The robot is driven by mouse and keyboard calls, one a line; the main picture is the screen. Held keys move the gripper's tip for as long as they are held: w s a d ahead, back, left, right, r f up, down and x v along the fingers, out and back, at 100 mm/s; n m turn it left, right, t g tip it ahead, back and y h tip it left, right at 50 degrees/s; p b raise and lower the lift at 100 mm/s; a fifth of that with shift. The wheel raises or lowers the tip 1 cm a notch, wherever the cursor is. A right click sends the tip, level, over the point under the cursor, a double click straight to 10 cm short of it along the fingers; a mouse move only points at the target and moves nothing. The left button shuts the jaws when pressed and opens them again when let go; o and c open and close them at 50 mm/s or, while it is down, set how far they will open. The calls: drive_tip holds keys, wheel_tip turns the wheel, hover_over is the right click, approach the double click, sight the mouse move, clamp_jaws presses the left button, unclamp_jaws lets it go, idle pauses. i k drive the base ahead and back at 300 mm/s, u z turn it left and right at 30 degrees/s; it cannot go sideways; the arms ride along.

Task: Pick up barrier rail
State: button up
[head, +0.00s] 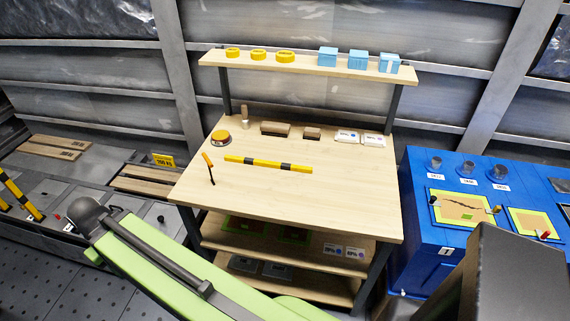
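A yellow rail with black bands, the barrier rail (268,164), lies flat across the middle of the wooden workbench top (330,205). Nothing touches it from above, and it shows along its whole length. Another yellow and black striped bar (22,196) stands tilted at the far left edge, partly cut off by the picture. I cannot tell whether it is the same kind of part. My green arm link crosses the bottom of the view, well in front of the bench. My gripper's fingers do not show.
An orange-topped round part (220,137), a small orange-handled tool (208,166), brown blocks (275,129) and white boxes (347,137) surround the rail. A shelf (300,64) above holds yellow rings and blue boxes. A blue cabinet (425,255) stands right. The bench's front is clear.

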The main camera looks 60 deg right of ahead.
sight(252, 162)
drive_tip(key=z, duration=0.15)
drive_tip(key=i, duration=1)
drive_tip(key=u, duration=0.05)
